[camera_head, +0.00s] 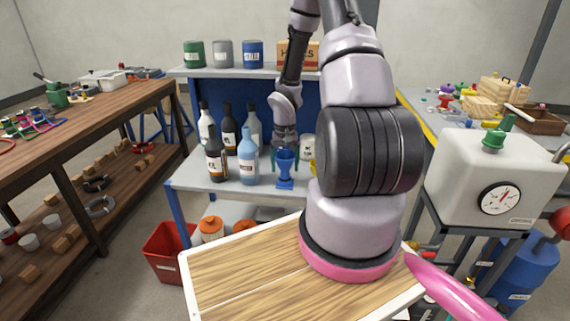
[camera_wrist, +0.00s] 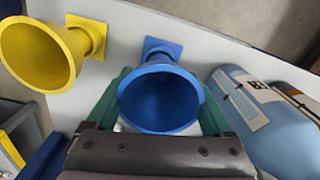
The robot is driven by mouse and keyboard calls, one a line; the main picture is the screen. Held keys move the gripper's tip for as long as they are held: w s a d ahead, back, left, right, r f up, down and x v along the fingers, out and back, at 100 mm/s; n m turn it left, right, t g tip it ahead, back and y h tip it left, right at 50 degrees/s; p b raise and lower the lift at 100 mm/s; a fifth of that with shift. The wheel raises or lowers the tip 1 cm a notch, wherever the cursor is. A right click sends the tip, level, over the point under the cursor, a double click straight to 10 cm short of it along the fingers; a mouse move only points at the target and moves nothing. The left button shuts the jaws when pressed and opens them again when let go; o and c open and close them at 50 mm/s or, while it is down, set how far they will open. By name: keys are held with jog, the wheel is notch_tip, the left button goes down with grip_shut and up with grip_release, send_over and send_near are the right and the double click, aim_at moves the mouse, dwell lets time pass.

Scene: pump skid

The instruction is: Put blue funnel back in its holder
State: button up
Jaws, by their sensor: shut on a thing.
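The blue funnel (camera_head: 286,167) is upright near the front edge of the grey bench. My gripper (camera_head: 285,158) points down and is shut on it. In the wrist view the green fingers of my gripper (camera_wrist: 168,98) close on both sides of the round mouth of the blue funnel (camera_wrist: 160,103). A blue square base (camera_head: 285,185) is directly under the funnel, and its corner shows behind the rim in the wrist view (camera_wrist: 163,47). I cannot tell whether the funnel's stem is fully seated in this base.
A yellow funnel (camera_wrist: 40,55) with a yellow square base stands beside the blue one. A light-blue bottle (camera_head: 248,158) and several other bottles stand close on the other side. The bench (camera_head: 210,178) has some free surface at its front left.

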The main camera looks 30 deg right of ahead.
jog(key=shift+f, duration=1.05)
jog(key=o, duration=1.3)
notch_tip(320, 180, up, 11)
jog(key=shift+f, duration=0.1)
jog(key=s+a+r+t+h, duration=0.1)
jog(key=s+a+r, duration=0.1)
jog(key=r, duration=0.9)
jog(key=s+a+r+t, duration=0.2)
jog(key=s+a+r, duration=0.1)
jog(key=r, duration=0.7)
jog(key=s+a+r+t+y, duration=0.1)
jog(key=s+a+r, duration=0.1)
jog(key=s+r, duration=0.2)
jog(key=s+a+r+t+y, duration=0.1)
jog(key=s+a+r, duration=0.2)
jog(key=s+r, duration=0.2)
jog(key=s+a+r+t+y, duration=0.1)
jog(key=s+a+r+t, duration=0.1)
jog(key=s+r, duration=0.3)
jog(key=shift+s+a+r, duration=0.25)
jog(key=shift+s+a, duration=0.2)
jog(key=shift+a, duration=0.3)
